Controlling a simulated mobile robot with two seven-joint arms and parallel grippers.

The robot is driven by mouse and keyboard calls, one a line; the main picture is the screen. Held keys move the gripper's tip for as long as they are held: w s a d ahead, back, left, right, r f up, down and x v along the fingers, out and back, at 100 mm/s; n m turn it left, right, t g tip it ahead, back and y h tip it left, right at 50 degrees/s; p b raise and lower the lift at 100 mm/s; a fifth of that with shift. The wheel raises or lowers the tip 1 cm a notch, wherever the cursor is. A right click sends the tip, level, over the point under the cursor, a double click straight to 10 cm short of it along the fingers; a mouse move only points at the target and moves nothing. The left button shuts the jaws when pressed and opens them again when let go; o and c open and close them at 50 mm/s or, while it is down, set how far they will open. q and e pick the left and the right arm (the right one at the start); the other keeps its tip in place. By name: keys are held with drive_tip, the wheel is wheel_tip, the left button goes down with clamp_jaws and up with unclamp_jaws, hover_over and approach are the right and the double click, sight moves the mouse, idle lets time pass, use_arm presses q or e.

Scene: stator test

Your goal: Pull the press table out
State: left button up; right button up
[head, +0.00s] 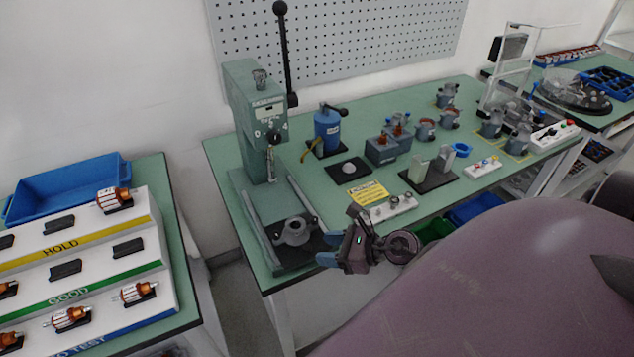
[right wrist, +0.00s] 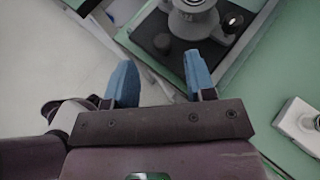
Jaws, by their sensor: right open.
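The green arbor press (head: 255,115) stands at the left end of the middle workbench, with its long black lever up. Its press table (head: 310,247) is a dark plate at the front end of the rails, carrying a grey round fixture (head: 295,231). My right gripper (head: 328,248) is at the plate's right front side in the head view. In the right wrist view its blue fingers (right wrist: 161,80) are open and empty, with the press table (right wrist: 160,52) just beyond them. I cannot tell whether they touch it. My left gripper is not in view.
A left bench holds a stepped rack (head: 85,262) and a blue bin (head: 68,188). A floor gap (head: 228,285) separates the benches.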

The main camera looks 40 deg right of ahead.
drive_tip(key=v, duration=0.7)
drive_tip(key=shift+b, duration=0.45)
